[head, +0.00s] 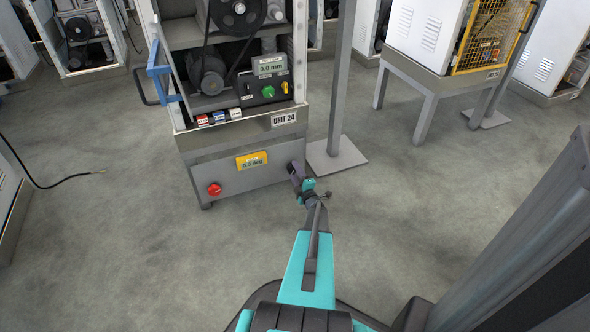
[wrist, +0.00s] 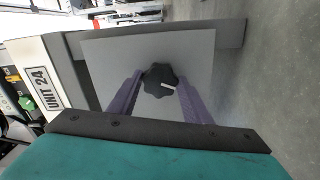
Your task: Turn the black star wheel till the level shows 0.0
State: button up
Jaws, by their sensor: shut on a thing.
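The black star wheel (wrist: 160,78) sits on a grey plate of the unit in the wrist view, its white mark pointing right. My gripper (wrist: 161,82) has one purple finger on each side of the wheel and is shut on it. In the head view my gripper (head: 296,178) is at the lower right corner of UNIT 24 and hides the wheel. The yellow level display (head: 252,160) on the unit's lower front seems to read 0.0 deg, but its digits are small and I am not certain of them.
A red button (head: 214,189) sits on the lower left front. A grey display (head: 269,68) above reads 0.0 mm. A grey post on a floor plate (head: 335,157) stands close to the right of the unit. The floor (head: 130,240) in front is clear.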

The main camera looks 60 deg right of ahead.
jog(key=m+p, duration=0.4)
jog(key=m, duration=0.1)
jog(key=shift+r+m, duration=0.1)
jog(key=shift+m, duration=0.2)
jog(key=shift+m+p, duration=0.9)
jog(key=shift+m, duration=0.6)
jog(key=o, duration=1)
jog(key=p+v, duration=0.3)
jog(key=v, duration=1)
jog(key=shift+s+a, duration=0.25)
jog(key=shift+a, duration=0.1)
